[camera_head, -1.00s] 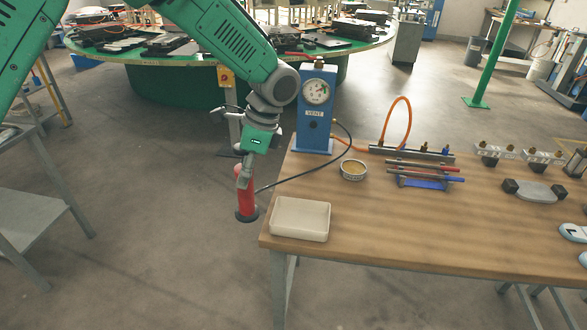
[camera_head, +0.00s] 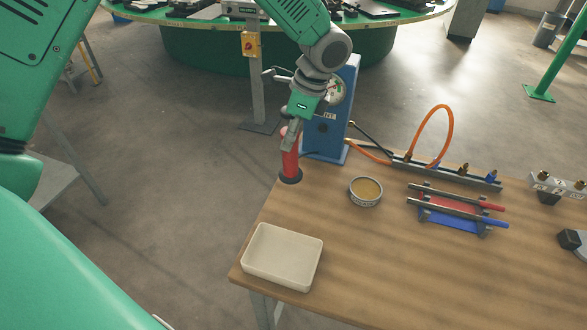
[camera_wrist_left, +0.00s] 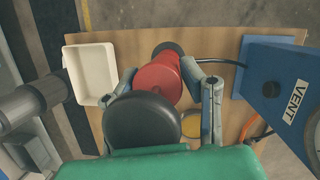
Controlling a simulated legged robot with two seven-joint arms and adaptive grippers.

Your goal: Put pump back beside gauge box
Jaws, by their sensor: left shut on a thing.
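The red pump (camera_head: 290,160) with a black base is upright in my left gripper (camera_head: 291,140), at the table's left edge just left of the blue gauge box (camera_head: 330,130). I cannot tell whether its base touches the table. In the left wrist view the red pump (camera_wrist_left: 158,80) with its round black top sits between the two fingers of my left gripper (camera_wrist_left: 168,92). The gauge box (camera_wrist_left: 274,70), marked VENT, stands to its right there. My arm partly hides the box's gauge in the head view. My right gripper is not in view.
A cream tray (camera_head: 283,282) lies at the table's near left corner. A round tin (camera_head: 365,186) stands right of the pump. A rack with red and blue tools (camera_head: 455,212) and an orange hose (camera_head: 426,110) are farther right. Bare wood lies between tray and tin.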

